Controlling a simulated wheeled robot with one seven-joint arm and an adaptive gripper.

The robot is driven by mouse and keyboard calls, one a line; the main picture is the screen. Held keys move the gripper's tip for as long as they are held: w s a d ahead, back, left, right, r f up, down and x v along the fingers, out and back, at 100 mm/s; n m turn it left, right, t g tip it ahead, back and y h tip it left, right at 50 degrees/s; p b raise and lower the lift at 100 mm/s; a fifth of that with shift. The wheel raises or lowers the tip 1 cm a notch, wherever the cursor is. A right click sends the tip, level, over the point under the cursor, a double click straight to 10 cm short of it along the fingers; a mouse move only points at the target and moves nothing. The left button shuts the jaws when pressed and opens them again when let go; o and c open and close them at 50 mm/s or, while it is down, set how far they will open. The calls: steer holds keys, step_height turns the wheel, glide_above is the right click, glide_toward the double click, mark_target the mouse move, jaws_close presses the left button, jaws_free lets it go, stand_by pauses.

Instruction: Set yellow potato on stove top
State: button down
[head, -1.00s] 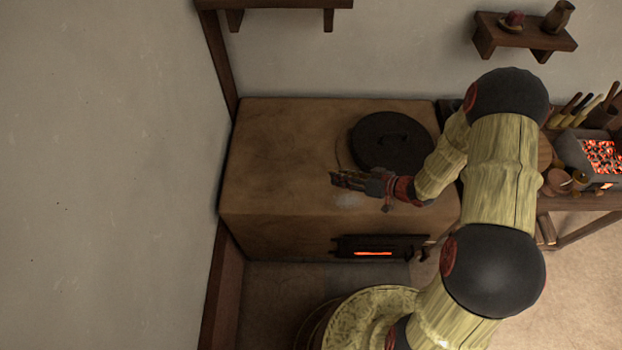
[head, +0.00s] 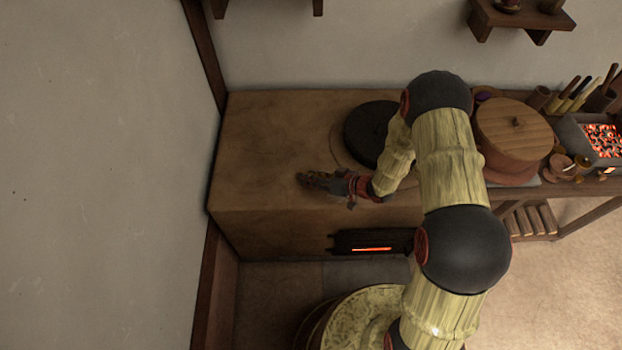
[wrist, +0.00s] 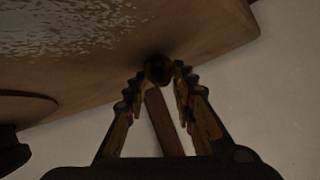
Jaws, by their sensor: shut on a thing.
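My gripper (head: 305,181) is over the front middle part of the brown stove top (head: 265,130), left of the black round lid; I cannot tell its height above the surface. In the wrist view my gripper (wrist: 160,74) is shut on a small round thing, which I take for the yellow potato (wrist: 158,69). It looks dark brown in the shade and sits between the fingertips. In the head view the potato cannot be made out. The stove top (wrist: 190,35) fills the upper part of the wrist view, with a pale grey patch at its left.
The black lid (head: 368,132) lies on the stove, partly behind my arm. A glowing fire slot (head: 371,249) is in the stove's front. At right stand a wooden-lidded pot (head: 515,130) and a box of embers (head: 600,140). The stove's left half is clear.

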steer(key=shift+r, duration=0.15)
steer(key=shift+f, duration=0.2)
steer(key=c, duration=1.5)
jaws_free()
